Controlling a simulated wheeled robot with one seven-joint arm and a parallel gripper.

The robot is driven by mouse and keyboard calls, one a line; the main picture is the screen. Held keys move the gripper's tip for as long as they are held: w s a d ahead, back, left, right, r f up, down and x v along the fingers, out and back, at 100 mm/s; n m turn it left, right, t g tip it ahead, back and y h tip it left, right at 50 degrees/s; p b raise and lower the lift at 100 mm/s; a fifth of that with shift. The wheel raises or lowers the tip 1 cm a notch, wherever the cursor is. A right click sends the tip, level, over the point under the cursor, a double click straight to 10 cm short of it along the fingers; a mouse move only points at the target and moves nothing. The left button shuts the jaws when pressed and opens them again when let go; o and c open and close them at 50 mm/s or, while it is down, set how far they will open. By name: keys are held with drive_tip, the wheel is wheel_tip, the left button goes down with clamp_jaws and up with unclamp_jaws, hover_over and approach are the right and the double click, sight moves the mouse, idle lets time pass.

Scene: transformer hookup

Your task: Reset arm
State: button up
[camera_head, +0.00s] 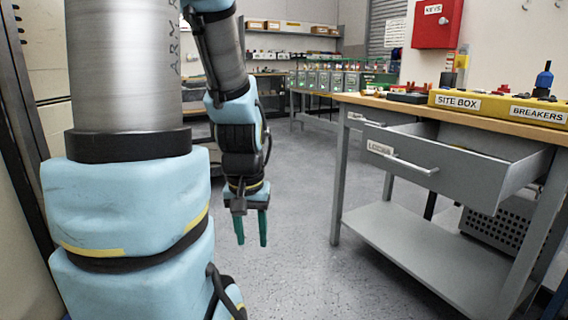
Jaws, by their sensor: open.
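My arm, in grey tube and light blue joint covers, fills the left of the view. Its end hangs straight down in the middle left. My gripper (252,243) points at the floor with its two green fingers apart and nothing between them. It hangs over open floor, left of the workbench (372,101) and clear of it. The bench's drawer (450,165) labelled "LOCKS" is pulled open. Its inside is mostly hidden behind its front.
On the bench stand yellow boxes labelled "SITE BOX" (458,102) and "BREAKERS" (538,113). A red "KEYS" cabinet (437,23) hangs on the wall. A row of green-grey units (330,80) stands on a far bench. Grey floor (295,190) between is clear.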

wheel_tip(320, 180, up, 29)
drive_tip(key=p, duration=2.6)
drive_tip(key=shift+p, duration=0.35)
